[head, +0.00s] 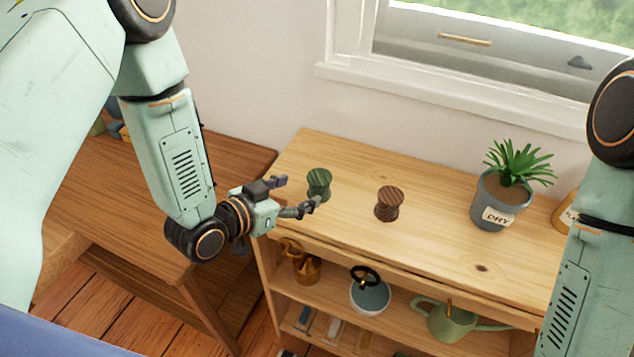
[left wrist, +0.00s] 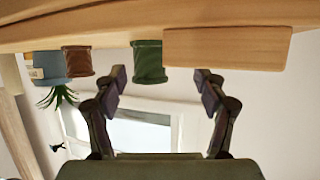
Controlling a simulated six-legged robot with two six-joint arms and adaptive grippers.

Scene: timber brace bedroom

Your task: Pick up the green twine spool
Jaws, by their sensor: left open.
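The green twine spool (head: 319,182) stands upright near the left end of the light wooden bench top (head: 440,262). My left gripper (head: 297,194) is open and empty at the bench's left edge, just left of the spool in the head view. In the left wrist view, which is upside down, the green spool (left wrist: 148,62) shows beyond the open fingers (left wrist: 161,82), nearer the left finger. No contact is clear. My right arm shows at the right edge of the head view, but its gripper is out of frame.
A brown spool (head: 389,203) stands to the right of the green one. A potted plant (head: 497,200) marked DRY is farther right. Watering cans (head: 452,319) stand on the shelf below. A darker table (head: 125,205) is at the left, under my arm.

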